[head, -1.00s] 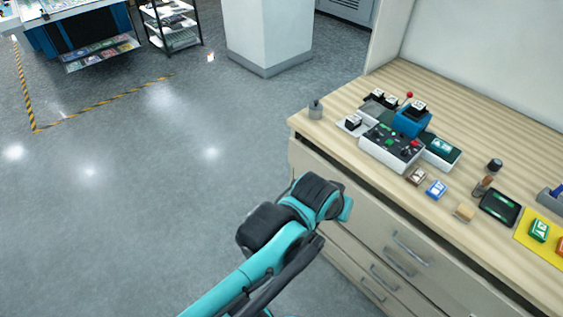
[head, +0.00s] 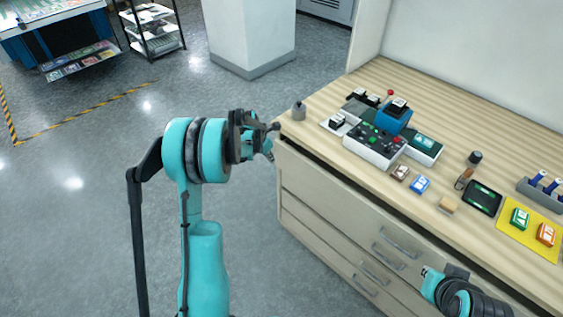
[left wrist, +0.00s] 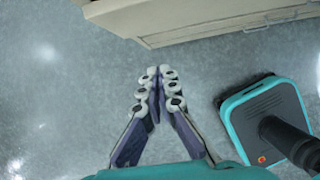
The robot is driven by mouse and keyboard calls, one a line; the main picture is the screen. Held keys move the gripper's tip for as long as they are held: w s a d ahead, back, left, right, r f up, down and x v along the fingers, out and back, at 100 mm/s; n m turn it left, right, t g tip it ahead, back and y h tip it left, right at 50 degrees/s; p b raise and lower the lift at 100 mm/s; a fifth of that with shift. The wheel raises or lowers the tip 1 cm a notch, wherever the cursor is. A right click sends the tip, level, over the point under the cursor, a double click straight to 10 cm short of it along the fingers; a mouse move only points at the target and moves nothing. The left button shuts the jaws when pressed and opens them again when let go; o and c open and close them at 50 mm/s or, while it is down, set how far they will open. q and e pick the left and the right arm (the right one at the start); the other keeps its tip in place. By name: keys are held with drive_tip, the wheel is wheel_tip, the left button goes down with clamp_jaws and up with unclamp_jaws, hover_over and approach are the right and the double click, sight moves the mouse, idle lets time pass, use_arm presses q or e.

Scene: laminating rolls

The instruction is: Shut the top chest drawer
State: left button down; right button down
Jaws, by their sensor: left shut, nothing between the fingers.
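The wooden chest's top drawer (head: 335,198) shows in the head view below the tabletop. A dark gap runs along its upper edge, so it stands out a little. A grey handle (head: 398,243) is on the chest front. My left gripper (head: 268,140) is beside the chest's near left corner, apart from the drawer front as far as I can tell. In the left wrist view its fingers (left wrist: 158,76) meet at the tips, empty, with the chest front (left wrist: 190,22) beyond them. My right arm is at the lower right by the chest front; its fingers are not clearly visible.
Lower drawers (head: 320,238) look shut. Open floor lies left of the chest.

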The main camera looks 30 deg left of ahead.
use_arm(q)
drive_tip(key=shift+w+d+f+b, duration=0.4)
drive_tip(key=shift+w+f+b, duration=0.35)
drive_tip(key=shift+w+f, duration=0.65)
drive_tip(key=shift+w+d+f+b, duration=0.4)
drive_tip(key=shift+w+f+b, duration=0.5)
drive_tip(key=shift+f, duration=0.8)
drive_tip(key=shift+w+d+f+b, duration=0.4)
drive_tip(key=shift+w+f+b, duration=0.2)
drive_tip(key=shift+w+f, duration=0.85)
drive_tip(key=shift+s+f, duration=0.1)
drive_tip(key=w, duration=0.1)
drive_tip(key=w+d, duration=0.1)
drive_tip(key=w, duration=0.3)
drive_tip(key=shift+d, duration=0.3)
